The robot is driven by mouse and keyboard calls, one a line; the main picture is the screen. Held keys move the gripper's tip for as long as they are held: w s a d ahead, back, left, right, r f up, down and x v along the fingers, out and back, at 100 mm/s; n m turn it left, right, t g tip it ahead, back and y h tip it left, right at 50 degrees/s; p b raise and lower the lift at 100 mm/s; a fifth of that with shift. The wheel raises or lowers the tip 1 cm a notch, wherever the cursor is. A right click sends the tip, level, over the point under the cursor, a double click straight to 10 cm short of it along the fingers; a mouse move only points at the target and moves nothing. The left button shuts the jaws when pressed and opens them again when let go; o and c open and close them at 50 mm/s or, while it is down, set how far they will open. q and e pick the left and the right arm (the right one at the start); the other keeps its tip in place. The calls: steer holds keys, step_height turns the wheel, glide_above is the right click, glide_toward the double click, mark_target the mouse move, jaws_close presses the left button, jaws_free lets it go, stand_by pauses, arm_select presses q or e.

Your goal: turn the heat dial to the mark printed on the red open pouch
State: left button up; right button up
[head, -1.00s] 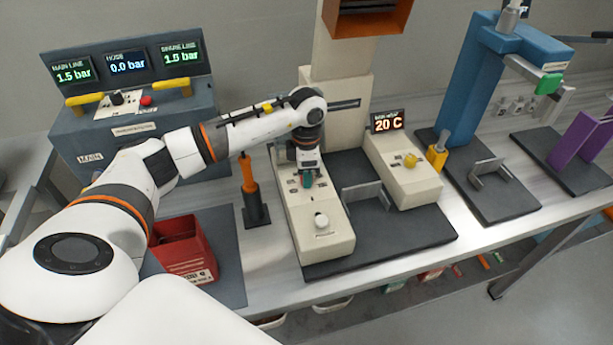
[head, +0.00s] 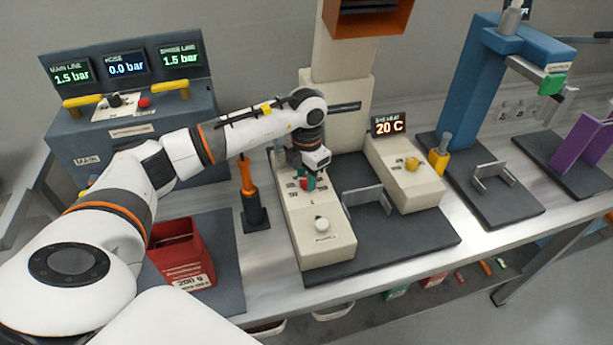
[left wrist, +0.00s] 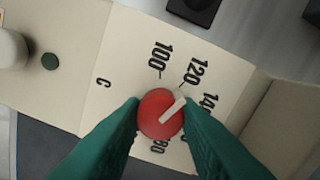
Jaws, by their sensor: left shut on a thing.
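The heat dial (left wrist: 158,116) is a red knob with a white pointer, on a cream panel (left wrist: 108,60) with printed numbers. In the left wrist view the pointer aims up and right, around the 120 mark; its exact reading is hard to tell. My left gripper (left wrist: 160,117) has its green fingers shut on the dial from both sides. In the head view the dial (head: 310,183) shows just under the gripper. The red open pouch (head: 181,252) stands at the lower left; its white label (head: 190,282) seems to read 200 g, with a smaller unclear line.
A display (head: 389,124) reads 20 C on the cream unit with a yellow knob (head: 411,164). A white knob (head: 321,224) is on the dial's panel. An orange-handled tool (head: 249,178) stands between pouch and panel. A metal bracket (head: 366,196) is to the right.

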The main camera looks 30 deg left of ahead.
mark_target(306, 179)
stand_by(0.3)
arm_select(q)
steer(key=o, duration=1)
steer(key=shift+c, duration=0.2)
steer(key=shift+r, duration=0.15)
step_height(306, 179, up, 12)
steer(key=b, duration=0.2)
